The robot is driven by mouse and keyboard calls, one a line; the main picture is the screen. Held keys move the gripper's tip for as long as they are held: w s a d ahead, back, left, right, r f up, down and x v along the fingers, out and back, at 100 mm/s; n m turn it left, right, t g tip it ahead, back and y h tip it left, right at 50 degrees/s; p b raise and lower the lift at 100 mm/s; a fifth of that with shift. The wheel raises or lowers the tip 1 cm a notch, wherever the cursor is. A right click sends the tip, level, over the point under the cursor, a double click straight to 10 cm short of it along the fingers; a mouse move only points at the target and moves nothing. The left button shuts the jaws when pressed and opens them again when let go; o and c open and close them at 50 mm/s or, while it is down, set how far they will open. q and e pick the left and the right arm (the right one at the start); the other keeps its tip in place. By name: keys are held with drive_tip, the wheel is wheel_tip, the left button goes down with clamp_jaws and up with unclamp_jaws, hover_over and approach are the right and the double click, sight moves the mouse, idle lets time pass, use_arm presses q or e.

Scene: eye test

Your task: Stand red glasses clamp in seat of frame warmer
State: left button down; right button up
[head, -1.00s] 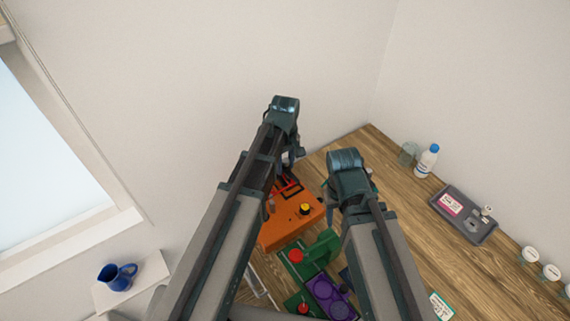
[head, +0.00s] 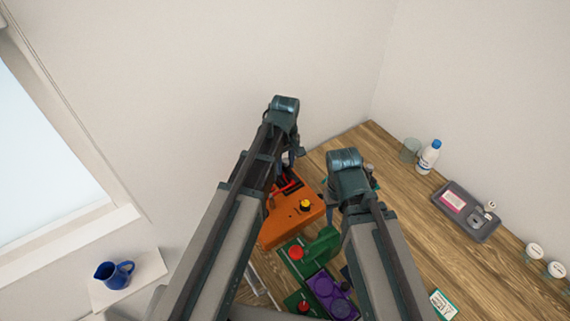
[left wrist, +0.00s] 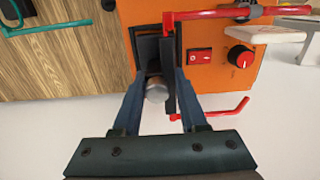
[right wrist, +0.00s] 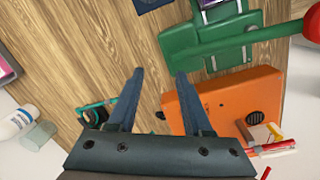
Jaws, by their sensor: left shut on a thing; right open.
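A black-rimmed opening (left wrist: 146,46) shows in that face. My left gripper (left wrist: 160,82) is shut on the red glasses clamp, with a grey round end between the fingers. The clamp's red bars (left wrist: 212,14) and a dark upright part (left wrist: 169,75) show in front of the opening. Whether it is inside the seat I cannot tell. My right gripper (right wrist: 161,76) is open and empty above the table.
A green press (right wrist: 210,40) with a red ball knob stands beside the warmer. A purple tray (head: 322,286) lies near it. A bottle (head: 428,158), a glass (head: 410,150) and a grey tray (head: 482,232) are at the right. Bare wood (head: 420,215) lies between.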

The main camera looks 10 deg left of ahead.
use_arm(q)
drive_tip(key=shift+f, duration=0.25)
drive_tip(key=shift+c, duration=1.8)
unclamp_jaws()
drive_tip(key=o, duration=0.3)
wheel_tip(320, 180, up, 6)
drive_tip(key=p, duration=0.5)
drive_tip(key=shift+p, duration=0.35)
